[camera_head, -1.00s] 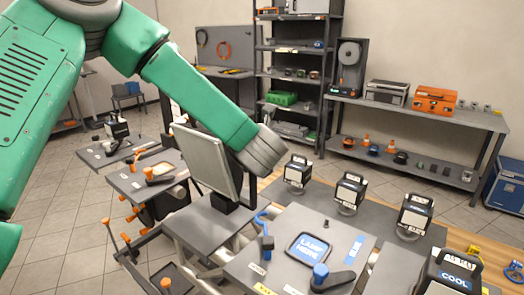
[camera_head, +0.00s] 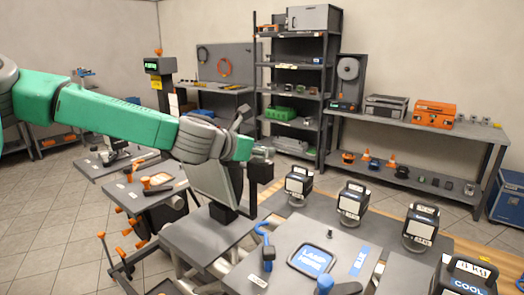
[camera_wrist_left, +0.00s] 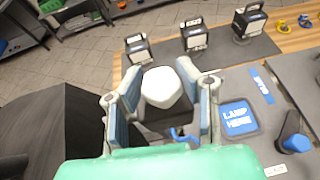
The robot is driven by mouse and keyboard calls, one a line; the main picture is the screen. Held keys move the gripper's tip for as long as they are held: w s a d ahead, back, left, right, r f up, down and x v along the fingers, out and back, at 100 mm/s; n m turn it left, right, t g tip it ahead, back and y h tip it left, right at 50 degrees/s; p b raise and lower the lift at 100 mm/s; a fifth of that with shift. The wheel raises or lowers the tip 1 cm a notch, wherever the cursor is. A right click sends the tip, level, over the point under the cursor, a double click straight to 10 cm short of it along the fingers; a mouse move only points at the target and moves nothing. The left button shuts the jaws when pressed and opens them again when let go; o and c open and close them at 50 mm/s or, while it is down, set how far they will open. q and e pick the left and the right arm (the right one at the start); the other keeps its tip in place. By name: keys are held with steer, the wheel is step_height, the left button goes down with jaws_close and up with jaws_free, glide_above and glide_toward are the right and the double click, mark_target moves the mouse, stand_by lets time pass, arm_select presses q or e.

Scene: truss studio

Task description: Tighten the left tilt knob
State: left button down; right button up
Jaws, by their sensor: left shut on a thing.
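My left gripper (camera_head: 262,156) is at the upper right side of the tilted grey lamp panel (camera_head: 213,183). In the left wrist view, the fingers of the left gripper (camera_wrist_left: 162,100) stand on both sides of a pale, many-sided knob (camera_wrist_left: 162,87) and are shut on it. A dark block shows just below the knob. The dark panel (camera_wrist_left: 65,130) is close by on the left in that view. My left wrist hides the panel's upper part in the head view. My right gripper is in neither view.
A board (camera_head: 285,270) with a blue "LAMP HERE" square (camera_head: 311,258) lies to the right of the panel. Shelves (camera_head: 292,90) and a bench (camera_head: 420,133) are against the wall. Orange-handled clamps (camera_head: 128,228) stand at left.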

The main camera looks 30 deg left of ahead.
arm_select(q)
steer(key=shift+f, duration=0.25)
stand_by(0.3)
steer(key=c, duration=1.1)
jaws_free()
steer(key=shift+a, duration=0.15)
steer(key=shift+w, duration=0.1)
steer(key=shift+r+h, duration=0.1)
steer(key=shift+h, duration=0.2)
step_height(320, 180, up, 8)
steer(key=shift+r, duration=0.2)
steer(key=shift+a+r, duration=0.1)
steer(key=shift+r, duration=0.55)
